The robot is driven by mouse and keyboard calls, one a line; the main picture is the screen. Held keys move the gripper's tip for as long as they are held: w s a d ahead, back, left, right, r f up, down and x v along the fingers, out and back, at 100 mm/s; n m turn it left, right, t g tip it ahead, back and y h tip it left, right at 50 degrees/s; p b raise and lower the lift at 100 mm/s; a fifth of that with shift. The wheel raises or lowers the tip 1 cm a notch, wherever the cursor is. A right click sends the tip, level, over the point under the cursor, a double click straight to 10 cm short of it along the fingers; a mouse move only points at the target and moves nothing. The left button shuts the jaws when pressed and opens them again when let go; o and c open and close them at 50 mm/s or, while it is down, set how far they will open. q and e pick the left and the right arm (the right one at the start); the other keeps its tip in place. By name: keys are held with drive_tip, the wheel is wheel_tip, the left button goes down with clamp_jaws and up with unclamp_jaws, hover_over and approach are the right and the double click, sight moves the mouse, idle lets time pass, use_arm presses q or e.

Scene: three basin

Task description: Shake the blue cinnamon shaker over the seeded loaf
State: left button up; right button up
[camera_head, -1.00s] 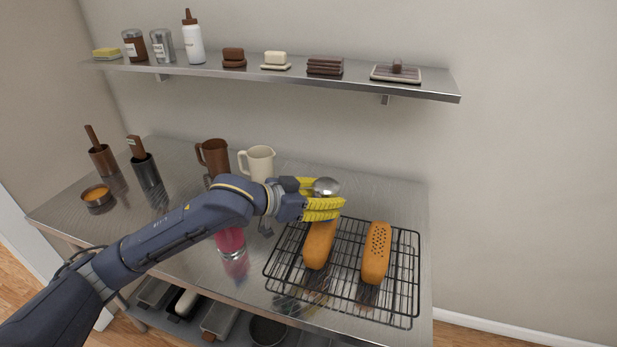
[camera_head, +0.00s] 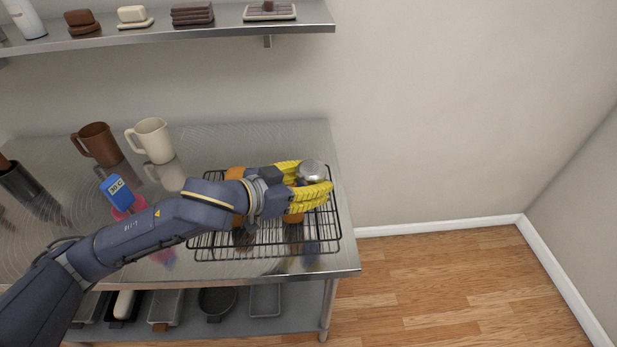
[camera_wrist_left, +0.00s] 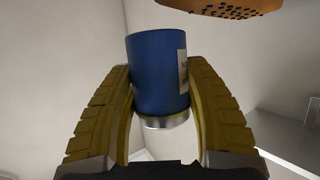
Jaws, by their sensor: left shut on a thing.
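My left gripper (camera_head: 314,181), with yellow ribbed fingers, is shut on the blue cinnamon shaker (camera_wrist_left: 158,75). In the left wrist view the shaker is a blue cylinder with a pale label and a silver end. In the head view only its silver end (camera_head: 312,170) shows clearly, facing up between the fingers. The seeded loaf (camera_head: 292,218) lies on the wire rack, mostly hidden under the gripper. Its dark-dotted surface shows at the top of the left wrist view (camera_wrist_left: 222,8), apart from the shaker. My right gripper is not in view.
A second loaf (camera_head: 235,173) lies left on the wire rack (camera_head: 215,243), partly hidden by my arm. A pink item with a blue labelled part (camera_head: 117,192), a brown jug (camera_head: 97,144) and a cream jug (camera_head: 152,140) stand left. A shelf (camera_head: 180,35) runs above.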

use_arm(q)
drive_tip(key=shift+w+a+r+n, duration=0.2)
drive_tip(key=shift+r+n, duration=0.1)
drive_tip(key=shift+r, duration=0.2)
